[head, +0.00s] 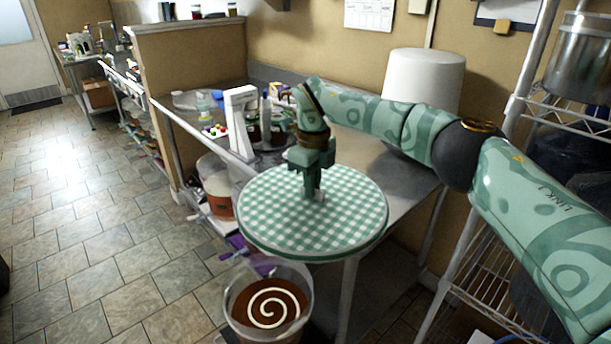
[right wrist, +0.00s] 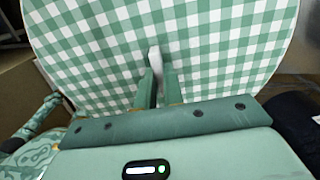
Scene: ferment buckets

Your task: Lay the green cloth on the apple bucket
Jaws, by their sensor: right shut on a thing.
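The green cloth (head: 290,235) is a round, flat piece in green and white check. It is held level, and it fills much of the right wrist view (right wrist: 220,45). My right gripper (head: 316,190) points down over its middle and is shut on a small pale tab there (right wrist: 155,58). A clear bucket (head: 305,300) with brown contents and a white spiral on top stands below the cloth's front edge. Another bucket (head: 218,180) with reddish-brown contents stands behind the cloth to the left. I cannot tell which is the apple bucket. My left gripper is out of view.
A metal table (head: 395,190) lies behind the cloth, with a white upright fixture (head: 240,120) and a large white container (head: 425,80) on it. A wire shelf (head: 575,110) stands at the right. The tiled floor (head: 100,230) at the left is open.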

